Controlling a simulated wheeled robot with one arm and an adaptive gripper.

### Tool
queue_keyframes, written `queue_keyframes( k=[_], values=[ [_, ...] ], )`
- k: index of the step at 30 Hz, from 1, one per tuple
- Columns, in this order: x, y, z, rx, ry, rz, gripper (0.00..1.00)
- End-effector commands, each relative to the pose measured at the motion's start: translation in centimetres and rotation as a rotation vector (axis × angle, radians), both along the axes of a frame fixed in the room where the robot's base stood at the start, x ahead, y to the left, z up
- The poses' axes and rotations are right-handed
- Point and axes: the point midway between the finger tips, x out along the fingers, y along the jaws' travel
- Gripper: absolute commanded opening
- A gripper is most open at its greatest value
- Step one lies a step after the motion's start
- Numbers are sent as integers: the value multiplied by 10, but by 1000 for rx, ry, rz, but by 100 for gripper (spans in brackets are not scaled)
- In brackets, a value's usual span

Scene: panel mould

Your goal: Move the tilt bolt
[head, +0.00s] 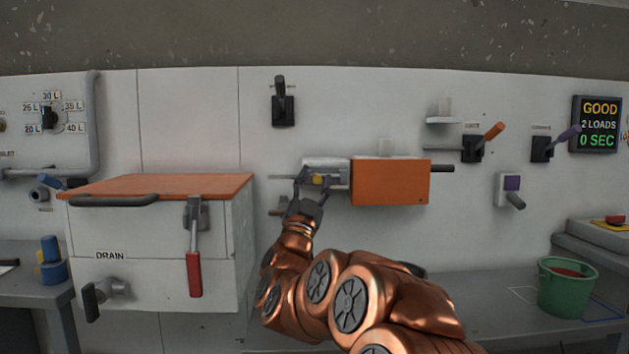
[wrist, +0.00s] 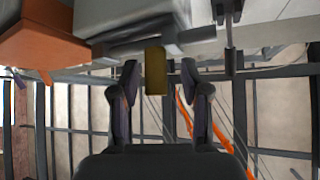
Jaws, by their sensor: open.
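What looks like the tilt bolt is a grey bar with a yellow knob (head: 318,180), set at the left end of the orange mould box (head: 390,182) on the wall. My gripper (head: 312,186) is open there, with a finger on each side of the knob in the head view. In the wrist view the yellow knob (wrist: 155,76) hangs between the two spread fingertips of my gripper (wrist: 160,80), nearer the left one. Visible gaps separate the fingers from the knob. My gripper and arm partly hide the bolt's surroundings in the head view.
A white tank with an orange lid (head: 160,186) stands to the left, with a red-handled latch (head: 194,270). A green bucket (head: 566,290) stands on the bench. The display reads GOOD, 2 LOADS, 0 SEC.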

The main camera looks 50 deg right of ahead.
Motion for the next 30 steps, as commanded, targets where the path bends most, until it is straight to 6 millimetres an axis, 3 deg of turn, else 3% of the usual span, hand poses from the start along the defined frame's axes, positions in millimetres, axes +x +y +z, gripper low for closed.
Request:
queue_keyframes(
  k=[18, 30],
  values=[
    [-18, 46, -44, 2, 3, 2, 46],
    [-21, 49, -46, -1, -1, 0, 46]
  ],
)
